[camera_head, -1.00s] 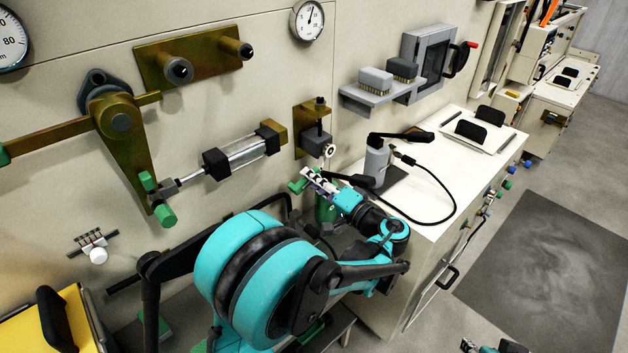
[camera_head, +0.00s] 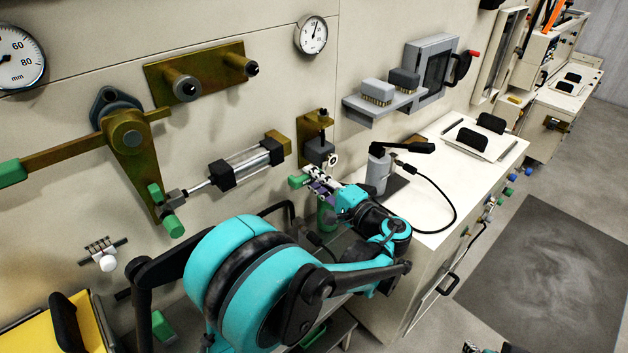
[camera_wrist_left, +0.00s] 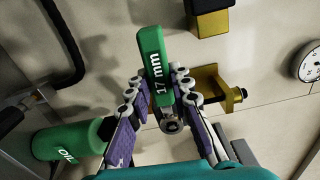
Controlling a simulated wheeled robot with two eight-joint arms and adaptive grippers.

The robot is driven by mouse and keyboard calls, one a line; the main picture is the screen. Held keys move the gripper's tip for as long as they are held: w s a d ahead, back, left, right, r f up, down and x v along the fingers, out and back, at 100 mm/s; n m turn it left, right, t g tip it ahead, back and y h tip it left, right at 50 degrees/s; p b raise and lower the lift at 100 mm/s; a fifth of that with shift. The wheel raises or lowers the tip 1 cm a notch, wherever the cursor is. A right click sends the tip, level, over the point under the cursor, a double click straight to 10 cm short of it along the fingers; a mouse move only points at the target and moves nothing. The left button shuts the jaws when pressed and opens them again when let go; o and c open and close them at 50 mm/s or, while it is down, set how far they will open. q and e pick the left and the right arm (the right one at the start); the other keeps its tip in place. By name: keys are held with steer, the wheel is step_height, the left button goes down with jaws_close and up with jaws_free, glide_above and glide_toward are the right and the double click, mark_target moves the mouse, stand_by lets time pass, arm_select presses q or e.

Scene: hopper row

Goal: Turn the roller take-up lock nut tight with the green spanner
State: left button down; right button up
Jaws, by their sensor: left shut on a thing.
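My left gripper (camera_head: 312,184) is shut on the green spanner (camera_head: 298,181). In the left wrist view the spanner's green handle (camera_wrist_left: 153,55), marked 17 mm, sticks out beyond the fingers, with a metal end between them. A brass bracket (camera_head: 311,124) with an upright bolt and a dark block (camera_head: 319,150) is on the wall just above the gripper; a pale ring (camera_head: 333,160) shows beside the block. I cannot tell which part is the lock nut, or whether the spanner touches it. Part of my right gripper (camera_head: 488,347) shows at the bottom edge; its jaws are unclear.
A green oil can (camera_wrist_left: 68,142) stands close to the left gripper. A cylinder (camera_head: 240,162) and a brass lever (camera_head: 133,165) are on the wall to the left. A white cabinet (camera_head: 445,190) with a corded device (camera_head: 378,170) is to the right.

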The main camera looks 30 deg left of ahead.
arm_select(q)
steer(key=shift+r+m, duration=0.3)
steer(key=shift+r, duration=0.05)
steer(key=shift+r, duration=0.1)
steer(key=r+m+p, duration=0.1)
steer(key=r+m, duration=0.1)
steer(key=m, duration=0.1)
steer(key=shift+w+d+p, duration=0.1)
steer(key=shift+w+p, duration=0.25)
steer(key=shift+p, duration=0.05)
steer(key=shift+d, duration=0.25)
steer(key=v, duration=0.6)
stand_by(0.4)
